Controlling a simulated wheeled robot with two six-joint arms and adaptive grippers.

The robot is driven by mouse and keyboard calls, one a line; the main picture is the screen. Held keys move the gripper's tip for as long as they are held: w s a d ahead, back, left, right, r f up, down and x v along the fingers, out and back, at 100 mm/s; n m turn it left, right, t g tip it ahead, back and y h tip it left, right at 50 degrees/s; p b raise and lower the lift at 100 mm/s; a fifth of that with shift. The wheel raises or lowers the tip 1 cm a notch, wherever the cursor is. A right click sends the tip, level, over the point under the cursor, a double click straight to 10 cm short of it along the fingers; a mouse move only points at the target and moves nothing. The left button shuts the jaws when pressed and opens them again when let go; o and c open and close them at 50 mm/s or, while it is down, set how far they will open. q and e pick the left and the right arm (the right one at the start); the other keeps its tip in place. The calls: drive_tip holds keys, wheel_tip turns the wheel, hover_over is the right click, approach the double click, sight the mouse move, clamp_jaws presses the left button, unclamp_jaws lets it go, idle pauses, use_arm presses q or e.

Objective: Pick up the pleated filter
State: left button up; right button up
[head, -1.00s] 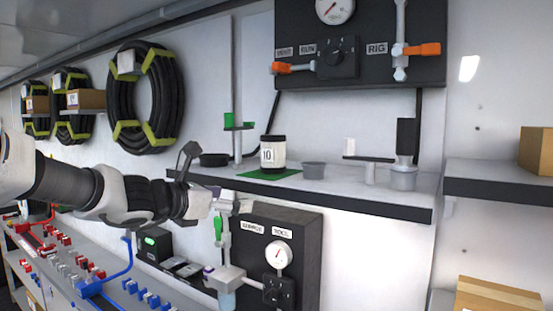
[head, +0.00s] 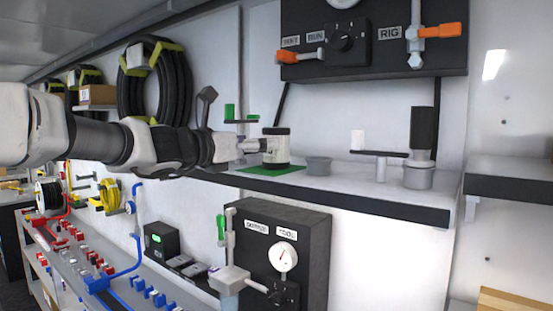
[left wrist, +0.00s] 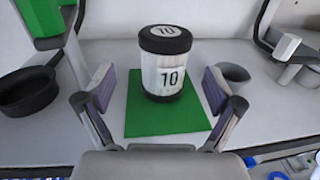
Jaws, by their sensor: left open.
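The pleated filter (head: 275,150) is a white cylinder with black end caps, marked 10. It stands upright on a green mat (head: 255,170) on the shelf. In the left wrist view the filter (left wrist: 163,75) is ahead of my left gripper (left wrist: 158,80), centred between the two purple-padded fingers, which are spread apart with nothing held. The green mat (left wrist: 165,122) shows in front of the filter's base. In the head view my left gripper (head: 255,145) is at the filter's left side and partly overlaps it. My right gripper is out of view.
A black dish (left wrist: 28,90) lies left of the mat. A grey cup (left wrist: 233,78) stands close to the right finger. A stand with green pieces (head: 238,118) rises behind the gripper. A white stand (head: 380,160) is farther right on the shelf.

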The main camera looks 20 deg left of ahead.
use_arm(q)
drive_tip(key=w+d+p, duration=0.1)
drive_tip(key=w+r+p, duration=0.1)
drive_tip(key=shift+w+d+p, duration=0.1)
drive_tip(key=shift+d+p, duration=0.25)
drive_tip(key=w+d, duration=0.1)
drive_tip(key=w+f, duration=0.1)
drive_tip(key=w, duration=0.1)
drive_tip(key=shift+d+p, duration=0.3)
drive_tip(key=shift+d, duration=0.05)
drive_tip(key=shift+w+d+f, duration=0.1)
drive_tip(key=shift+w+f, duration=0.05)
drive_tip(key=shift+w, duration=0.05)
drive_tip(key=shift+s, duration=0.15)
drive_tip(key=shift+s+a+r, duration=0.2)
drive_tip(key=shift+s+a, duration=0.25)
drive_tip(key=c, duration=1.3)
drive_tip(key=shift+w+d, duration=0.2)
